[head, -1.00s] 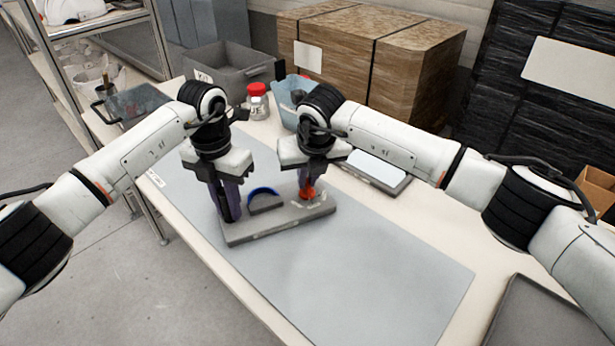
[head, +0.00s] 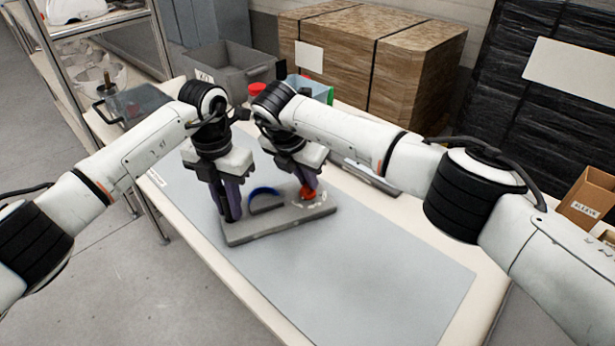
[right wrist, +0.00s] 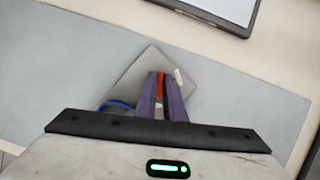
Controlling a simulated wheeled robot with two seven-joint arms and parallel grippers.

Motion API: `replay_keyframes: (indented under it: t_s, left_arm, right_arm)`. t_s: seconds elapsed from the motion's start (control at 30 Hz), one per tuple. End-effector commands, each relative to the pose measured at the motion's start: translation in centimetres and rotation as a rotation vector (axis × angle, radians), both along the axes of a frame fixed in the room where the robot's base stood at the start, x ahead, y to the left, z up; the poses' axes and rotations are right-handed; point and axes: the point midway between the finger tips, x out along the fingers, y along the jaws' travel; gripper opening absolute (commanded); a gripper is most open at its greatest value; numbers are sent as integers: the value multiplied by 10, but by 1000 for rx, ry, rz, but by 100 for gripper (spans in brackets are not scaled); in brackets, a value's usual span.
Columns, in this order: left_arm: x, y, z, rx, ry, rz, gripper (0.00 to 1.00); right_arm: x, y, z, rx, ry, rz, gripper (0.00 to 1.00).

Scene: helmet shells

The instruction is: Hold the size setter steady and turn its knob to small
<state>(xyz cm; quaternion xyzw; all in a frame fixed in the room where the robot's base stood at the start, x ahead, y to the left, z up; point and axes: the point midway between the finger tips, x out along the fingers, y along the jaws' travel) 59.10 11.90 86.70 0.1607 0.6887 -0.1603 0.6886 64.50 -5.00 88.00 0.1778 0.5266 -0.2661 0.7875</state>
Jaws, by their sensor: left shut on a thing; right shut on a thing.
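The size setter is a flat grey base (head: 270,228) on the grey mat, with a blue arc (head: 263,191) on a grey block near its middle and a red knob (head: 307,193) towards its right end. My left gripper (head: 231,212) points down and is shut on the left end of the base. My right gripper (head: 307,188) is shut on the red knob, its arm tilted. In the right wrist view, my right gripper's purple fingers (right wrist: 159,110) have the red knob (right wrist: 160,82) between them, and a small white mark (right wrist: 179,77) lies beside it. The left fingertips are partly hidden.
A large strapped brown box (head: 375,50) is behind. The front of the mat (head: 370,270) is clear.

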Motion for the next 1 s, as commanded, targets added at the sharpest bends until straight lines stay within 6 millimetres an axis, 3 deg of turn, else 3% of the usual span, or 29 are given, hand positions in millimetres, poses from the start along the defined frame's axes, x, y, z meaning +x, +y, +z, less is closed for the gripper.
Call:
replay_keyframes:
  t_s: [0.7, 0.73, 0.8, 1.0]
  left_arm:
    - [0, -1, 0, -1, 0, -1, 0]
    - [0, -1, 0, -1, 0, -1, 0]
    - [0, -1, 0, -2, -1, -1, 0]
    - [0, -1, 0, -2, -1, -1, 0]
  right_arm:
    - [0, 1, 1, 0, -1, -70, 0]
    - [0, 1, 1, 1, -2, -70, 14]
    - [0, 1, 1, 0, -2, -69, 26]
    - [0, 0, 0, 0, -1, -69, 28]
